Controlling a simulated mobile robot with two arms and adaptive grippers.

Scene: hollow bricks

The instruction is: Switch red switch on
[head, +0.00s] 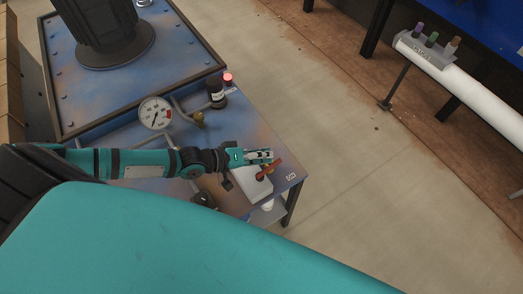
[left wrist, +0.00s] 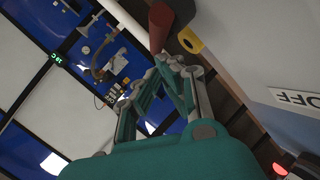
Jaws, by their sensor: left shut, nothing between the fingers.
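The red switch has a lever handle (head: 270,168) on a pale box (head: 252,187) near the right corner of the blue-brown bench. My left gripper (head: 268,156) reaches in from the left, right beside the handle. It is shut with nothing in it. In the left wrist view, the red handle (left wrist: 160,25) stands just beyond the closed fingertips (left wrist: 172,64); I cannot tell whether they touch. An "OFF" label (left wrist: 298,98) shows on a grey face at the right of that view. My right gripper is not in view.
A round gauge (head: 155,113), a dark cylinder (head: 216,92) and a red lamp or button (head: 228,78) sit on the bench behind my left arm. A white pipe (head: 470,90) with several coloured knobs stands at the right. The floor between is clear.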

